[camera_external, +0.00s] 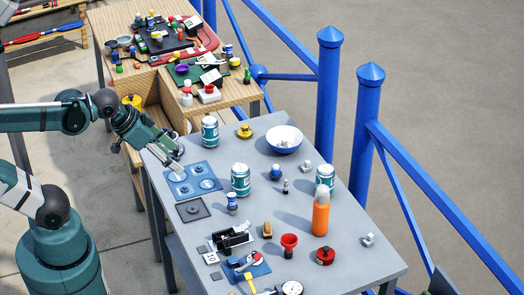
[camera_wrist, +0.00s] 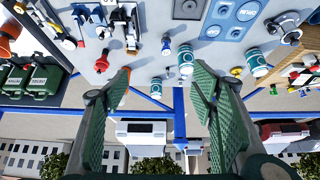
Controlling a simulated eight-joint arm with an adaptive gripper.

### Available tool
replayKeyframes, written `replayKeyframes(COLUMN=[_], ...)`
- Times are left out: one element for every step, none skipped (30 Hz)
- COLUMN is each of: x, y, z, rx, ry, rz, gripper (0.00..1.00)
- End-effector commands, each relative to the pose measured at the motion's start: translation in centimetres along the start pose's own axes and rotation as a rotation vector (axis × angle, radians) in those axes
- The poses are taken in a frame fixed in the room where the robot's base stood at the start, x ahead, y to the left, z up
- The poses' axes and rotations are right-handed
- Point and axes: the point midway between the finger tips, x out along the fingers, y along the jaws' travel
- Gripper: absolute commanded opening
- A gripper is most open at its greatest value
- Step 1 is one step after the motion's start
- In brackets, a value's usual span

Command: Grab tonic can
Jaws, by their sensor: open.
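Three teal-and-white cans stand upright on the grey table: one at the far left edge (camera_external: 210,132), one near the middle (camera_external: 240,181) and one at the right (camera_external: 325,179) behind an orange bottle. Their labels are too small to read, so I cannot tell which is tonic. My gripper (camera_external: 177,163) is open and empty, above the table's left edge near the blue pad, apart from the cans.
The orange bottle (camera_external: 320,216) stands at the right, partly covering the right can. Blue railing posts (camera_external: 327,100) rise beyond the far edge.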

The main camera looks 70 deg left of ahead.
Motion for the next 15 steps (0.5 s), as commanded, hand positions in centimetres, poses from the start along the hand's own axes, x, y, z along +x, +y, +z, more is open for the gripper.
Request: replayKeyframes(x=[-0.4,-0.7,-1.1,-1.4,-1.6,-1.9,-2.1,-2.4,-2.7,-3.0,-3.3,-3.4,-3.3,-3.3,-3.3], y=[0.0,0.0,0.0,0.0,0.0,0.0,0.0,0.0,0.0,0.0,0.0,0.0,-0.1,-0.1,-0.1], z=[-0.3,-0.4,-0.7,-0.9,-1.1,-1.3,-1.5,-1.7,-1.9,-2.1,-2.3,-2.5,-2.7,-2.8,-3.0], rx=[0.000,0.000,0.000,0.000,0.000,0.000,0.000,0.000,0.000,0.000,0.000,0.005,0.012,0.017,0.025], ry=[0.000,0.000,0.000,0.000,0.000,0.000,0.000,0.000,0.000,0.000,0.000,-0.003,-0.007,-0.009,-0.013], rz=[0.000,0.000,0.000,0.000,0.000,0.000,0.000,0.000,0.000,0.000,0.000,0.000,-0.001,-0.001,-0.002], gripper=[0.57,0.57,0.57,0.57,0.57,0.57,0.57,0.57,0.57,0.57,0.57,0.57,0.57,0.57,0.57])
